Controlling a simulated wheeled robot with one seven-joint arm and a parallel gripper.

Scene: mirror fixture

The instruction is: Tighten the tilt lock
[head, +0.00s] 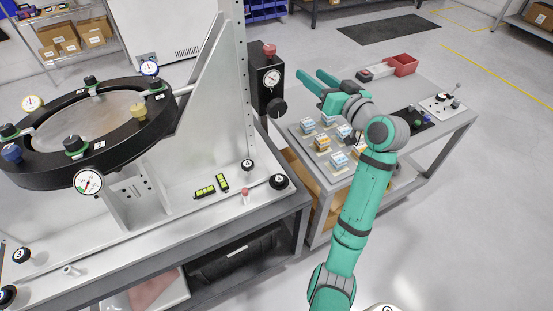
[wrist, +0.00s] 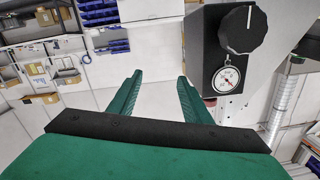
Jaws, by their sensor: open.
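The mirror fixture has a round black ring (head: 130,150) on a grey stand. At its right side is a black box (head: 260,88) with a dial gauge (head: 271,78), a red knob (head: 269,49) on top and a black knob (head: 277,107) below the dial. No readable label shows which part is the tilt lock. My gripper (head: 316,80) is open and empty, to the right of the box and apart from it. In the wrist view, the open fingers (wrist: 160,76) point into free space. The black knob (wrist: 242,30) and gauge (wrist: 227,78) appear upside down, right of the fingers.
A grey cart (head: 440,125) below my arm holds several small boxes, a red bin (head: 403,65) and a small joystick panel (head: 440,104). Open floor lies behind the cart.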

